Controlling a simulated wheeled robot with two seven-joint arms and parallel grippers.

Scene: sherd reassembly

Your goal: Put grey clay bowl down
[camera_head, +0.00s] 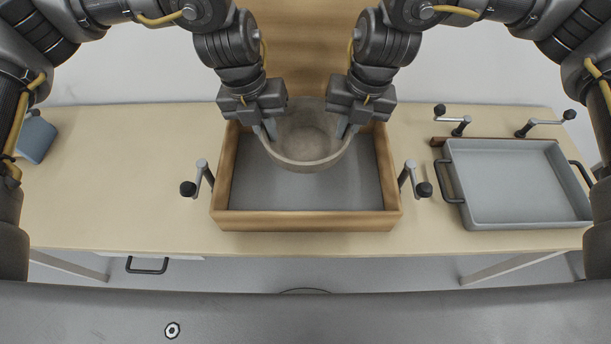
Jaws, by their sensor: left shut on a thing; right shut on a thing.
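The grey clay bowl (306,148) is upright in the middle of the head view, over the back part of a wooden-framed box with a grey floor (306,193). My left gripper (269,130) is shut on the bowl's left side. My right gripper (345,131) is shut on its right side. The bowl hides the box's back middle. I cannot tell whether the bowl's base touches the box floor.
Crank handles stand left (199,178) and right (415,180) of the box. A grey tray (518,222) with black handles lies at right, with two more cranks behind it. A blue block (36,138) is at far left. The left tabletop (130,170) is clear.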

